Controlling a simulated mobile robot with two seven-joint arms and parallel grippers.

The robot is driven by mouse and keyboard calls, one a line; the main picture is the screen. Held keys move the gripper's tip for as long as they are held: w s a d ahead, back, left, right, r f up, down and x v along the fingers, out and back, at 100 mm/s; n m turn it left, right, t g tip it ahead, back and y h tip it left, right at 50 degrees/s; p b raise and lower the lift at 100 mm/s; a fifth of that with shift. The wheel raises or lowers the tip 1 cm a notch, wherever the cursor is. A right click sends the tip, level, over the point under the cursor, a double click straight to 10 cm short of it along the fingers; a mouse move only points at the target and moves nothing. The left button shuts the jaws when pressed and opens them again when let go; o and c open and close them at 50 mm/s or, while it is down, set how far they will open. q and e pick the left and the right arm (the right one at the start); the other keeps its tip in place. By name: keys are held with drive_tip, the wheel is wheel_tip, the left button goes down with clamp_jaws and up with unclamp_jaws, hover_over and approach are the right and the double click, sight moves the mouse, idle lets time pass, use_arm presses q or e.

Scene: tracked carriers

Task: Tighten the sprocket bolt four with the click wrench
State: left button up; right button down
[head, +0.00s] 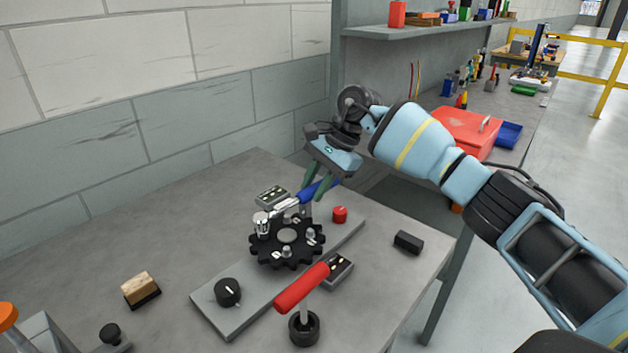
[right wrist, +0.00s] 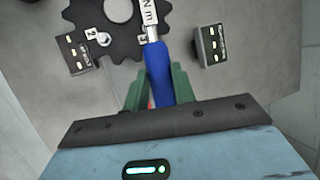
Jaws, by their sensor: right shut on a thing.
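The black sprocket (head: 268,252) lies on a grey plate on the bench, with several silver bolts in it; its lower part also shows in the right wrist view (right wrist: 83,18). The click wrench has a blue handle (head: 322,190) and a silver shaft. My right gripper (head: 318,182) is shut on the handle, which also shows between its green fingers in the right wrist view (right wrist: 158,72). The wrench's silver head (head: 262,222) stands at the sprocket's left edge. I cannot tell whether it sits on a bolt, or which bolt is number four. My left gripper is out of view.
On or beside the plate (head: 211,305) are a black knob (head: 228,291), a red button (head: 340,214) and small boxes (head: 338,270). A red-handled lever (head: 302,288) rises in front. A wooden-backed block (head: 141,289) lies left. The bench's left rear is clear.

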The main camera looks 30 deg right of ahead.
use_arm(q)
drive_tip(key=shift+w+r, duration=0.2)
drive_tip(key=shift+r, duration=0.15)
use_arm(e)
drive_tip(key=shift+s+r, duration=0.1)
drive_tip(key=shift+s, duration=0.1)
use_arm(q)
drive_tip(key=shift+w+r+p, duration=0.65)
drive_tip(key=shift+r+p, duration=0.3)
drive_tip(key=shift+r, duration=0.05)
use_arm(e)
drive_tip(key=shift+s+d+m+t, duration=0.15)
drive_tip(key=shift+s+m+t, duration=0.15)
drive_tip(key=shift+s+m, duration=0.4)
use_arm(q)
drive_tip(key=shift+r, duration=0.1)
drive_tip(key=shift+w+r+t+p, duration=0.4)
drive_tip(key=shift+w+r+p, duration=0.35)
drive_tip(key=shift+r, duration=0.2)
use_arm(e)
drive_tip(key=shift+s+m+t+h, duration=0.3)
drive_tip(key=shift+s+m, duration=0.3)
drive_tip(key=shift+s, duration=0.1)
